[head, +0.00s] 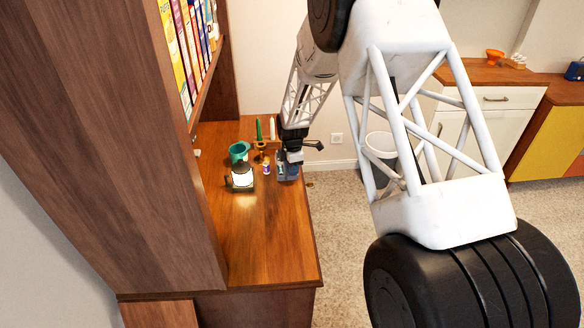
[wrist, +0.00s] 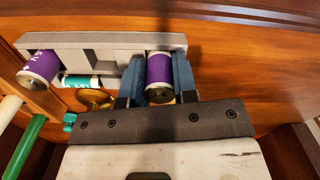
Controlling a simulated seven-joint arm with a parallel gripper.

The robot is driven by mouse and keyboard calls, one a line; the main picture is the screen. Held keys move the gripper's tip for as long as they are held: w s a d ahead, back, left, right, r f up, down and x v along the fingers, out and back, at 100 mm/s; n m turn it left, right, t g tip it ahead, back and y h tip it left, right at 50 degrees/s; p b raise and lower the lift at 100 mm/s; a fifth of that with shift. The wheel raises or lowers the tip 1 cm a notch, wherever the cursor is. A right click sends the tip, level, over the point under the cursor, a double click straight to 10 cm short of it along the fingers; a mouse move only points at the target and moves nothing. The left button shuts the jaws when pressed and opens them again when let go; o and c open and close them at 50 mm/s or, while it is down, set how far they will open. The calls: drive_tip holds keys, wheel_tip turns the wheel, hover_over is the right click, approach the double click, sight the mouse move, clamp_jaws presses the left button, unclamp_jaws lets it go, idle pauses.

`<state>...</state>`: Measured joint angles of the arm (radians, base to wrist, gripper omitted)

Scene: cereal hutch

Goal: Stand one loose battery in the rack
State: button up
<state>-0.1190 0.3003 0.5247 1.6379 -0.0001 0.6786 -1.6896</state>
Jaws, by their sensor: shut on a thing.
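My gripper (wrist: 157,86) is shut on a purple battery (wrist: 159,72), with one blue finger on each side of it. In the wrist view the held battery overlaps the right end of the grey rack (wrist: 105,42); I cannot tell whether it rests in a slot. Another purple battery (wrist: 38,68) is at the rack's left end, and whether it is in the rack or beside it is unclear. A teal-and-white battery (wrist: 80,81) shows beside the rack. In the head view my gripper (head: 288,172) is low over the desk's right edge, mostly hiding the rack. A purple battery (head: 267,168) stands left of it.
A lantern-like pot (head: 241,178) and a green cup (head: 239,152) stand left of my gripper. A brass holder (head: 262,146) with green and white candles is behind them. The tall bookcase (head: 165,150) bounds the left; the front of the desk (head: 260,240) is clear.

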idle(0.7)
drive_tip(key=o, duration=1.3)
drive_tip(key=shift+r, duration=0.2)
drive_tip(key=shift+r, duration=2.25)
drive_tip(key=shift+r, duration=0.1)
